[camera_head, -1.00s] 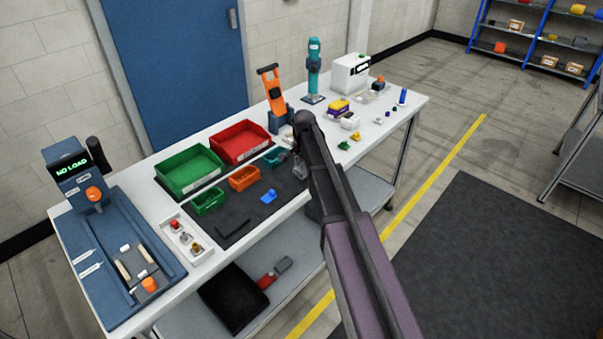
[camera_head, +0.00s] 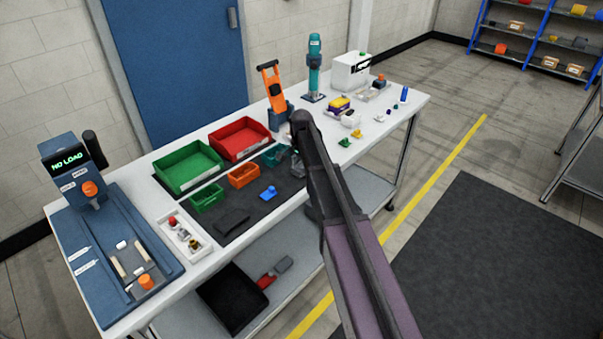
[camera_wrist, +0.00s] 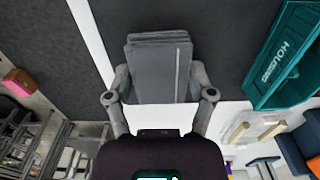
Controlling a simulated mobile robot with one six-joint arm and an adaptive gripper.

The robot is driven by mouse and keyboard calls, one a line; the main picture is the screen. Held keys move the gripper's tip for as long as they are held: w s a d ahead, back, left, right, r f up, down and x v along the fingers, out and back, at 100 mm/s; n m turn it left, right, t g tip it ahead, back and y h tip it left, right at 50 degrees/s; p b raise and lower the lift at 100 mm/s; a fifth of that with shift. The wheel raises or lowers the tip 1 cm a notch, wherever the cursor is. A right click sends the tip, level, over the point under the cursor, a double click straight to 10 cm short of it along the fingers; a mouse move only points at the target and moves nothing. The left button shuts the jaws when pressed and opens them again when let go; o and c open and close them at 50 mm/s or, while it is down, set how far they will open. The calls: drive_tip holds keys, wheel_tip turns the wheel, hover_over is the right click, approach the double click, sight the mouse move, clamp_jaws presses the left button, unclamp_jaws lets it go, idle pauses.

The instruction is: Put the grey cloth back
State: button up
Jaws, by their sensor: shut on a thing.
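The grey cloth (camera_wrist: 157,70) is folded into a flat stack with a pale stripe. In the wrist view it sits between the two fingers of my gripper (camera_wrist: 160,82), which is shut on it. Dark surface lies beyond it, with a white strip to its left. In the head view my gripper (camera_head: 297,163) is over the right end of the dark bench mat (camera_head: 240,208), mostly hidden by my arm. The cloth cannot be made out clearly there. I cannot tell how high it is held.
A teal bin (camera_wrist: 283,60) is right of the cloth. Green (camera_head: 188,166) and red (camera_head: 240,140) trays stand behind the mat. A blue piece (camera_head: 268,193) and a dark flat shape (camera_head: 232,221) lie on the mat. A white parts tray (camera_head: 184,236) is left.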

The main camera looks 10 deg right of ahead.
sight(301, 166)
drive_tip(key=shift+f, duration=0.6)
drive_tip(key=shift+f+b, duration=0.1)
drive_tip(key=shift+b, duration=0.3)
drive_tip(key=o, duration=1)
drive_tip(key=shift+c, duration=0.2)
wheel_tip(301, 166, up, 12)
drive_tip(key=p, duration=1.2)
drive_tip(key=shift+r, duration=0.2)
